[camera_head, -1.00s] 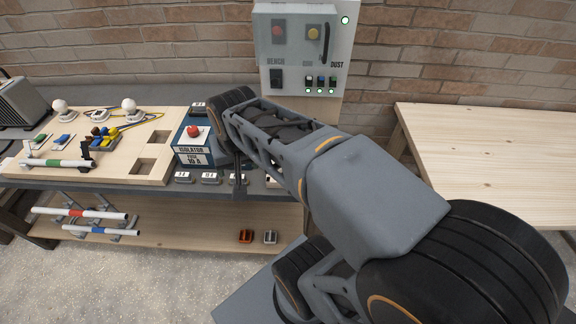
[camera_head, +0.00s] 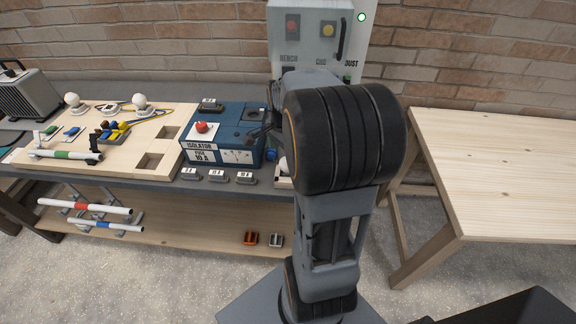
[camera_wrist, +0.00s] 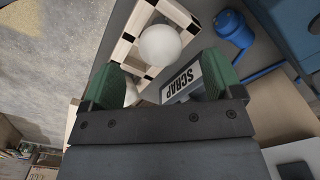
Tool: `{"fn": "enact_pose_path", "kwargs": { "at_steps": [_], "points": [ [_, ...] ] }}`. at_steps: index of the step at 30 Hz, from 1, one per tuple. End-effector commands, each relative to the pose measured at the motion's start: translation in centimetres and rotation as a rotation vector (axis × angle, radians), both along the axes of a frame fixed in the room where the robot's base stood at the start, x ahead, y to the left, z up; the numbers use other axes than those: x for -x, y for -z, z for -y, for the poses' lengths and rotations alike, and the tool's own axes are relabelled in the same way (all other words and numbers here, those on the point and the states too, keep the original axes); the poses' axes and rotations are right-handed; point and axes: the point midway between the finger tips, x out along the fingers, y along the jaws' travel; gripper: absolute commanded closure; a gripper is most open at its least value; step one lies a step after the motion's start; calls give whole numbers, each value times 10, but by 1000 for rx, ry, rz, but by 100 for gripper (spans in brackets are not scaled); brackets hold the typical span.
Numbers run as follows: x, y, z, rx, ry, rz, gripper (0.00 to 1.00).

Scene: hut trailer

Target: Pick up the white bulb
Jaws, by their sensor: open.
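A round white bulb (camera_wrist: 160,44) lies in the wooden-edged scrap tray (camera_wrist: 132,30) in the wrist view, beyond my fingertips. Part of a second white rounded thing (camera_wrist: 131,93) shows beside the left finger. My gripper (camera_wrist: 163,72) is open, its green pads apart with nothing held between them. In the head view, a white rounded edge (camera_head: 283,164) shows beside my arm, which hides most of the tray. Two more white bulbs, left (camera_head: 72,100) and right (camera_head: 140,101), stand in holders on the wooden board.
The blue isolator box (camera_head: 225,135) with a red button stands left of my arm. A blue cylinder (camera_wrist: 234,28) is beside the tray. A grey control cabinet (camera_head: 310,35) is behind. Labelled blocks (camera_head: 217,175) line the bench front. The right wooden table (camera_head: 490,150) is bare.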

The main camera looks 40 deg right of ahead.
Motion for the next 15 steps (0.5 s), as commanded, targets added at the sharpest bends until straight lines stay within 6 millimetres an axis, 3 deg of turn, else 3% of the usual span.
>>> {"fn": "enact_pose_path", "kwargs": {
  "at_steps": [7, 15],
  "points": [
    [1, 14, 0, -1, -1, -1, 15],
    [2, 49, 4, -1, -1, -2, 15]
  ]
}}
